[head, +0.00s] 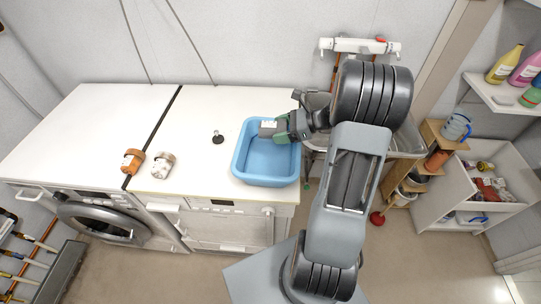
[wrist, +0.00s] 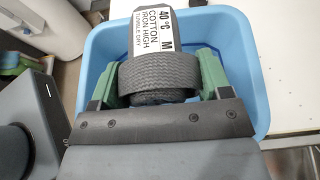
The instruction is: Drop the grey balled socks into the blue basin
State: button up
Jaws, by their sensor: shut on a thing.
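The blue basin (head: 266,177) stands on the white worktop at its right end, and its rim and floor also show in the wrist view (wrist: 88,50). My gripper (head: 283,128) reaches over the basin's upper right part. Its green fingers (wrist: 159,84) are shut on the grey balled socks (wrist: 158,74), one finger on each side. The socks carry a white care label with black print. In the head view the socks (head: 267,129) show at the fingertips, within the basin's outline. I cannot tell their exact height above the basin floor.
A metal sink (head: 408,140) is behind my arm. The worktop's left part is clear.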

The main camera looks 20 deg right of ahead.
jog(key=shift+f, duration=0.1)
jog(key=o, duration=1.1)
jog(key=shift+c, duration=0.2)
jog(key=b+v, duration=0.1)
jog(key=v, duration=1.2)
jog(key=shift+s+d+b, duration=0.3)
jog(key=shift+b, duration=0.1)
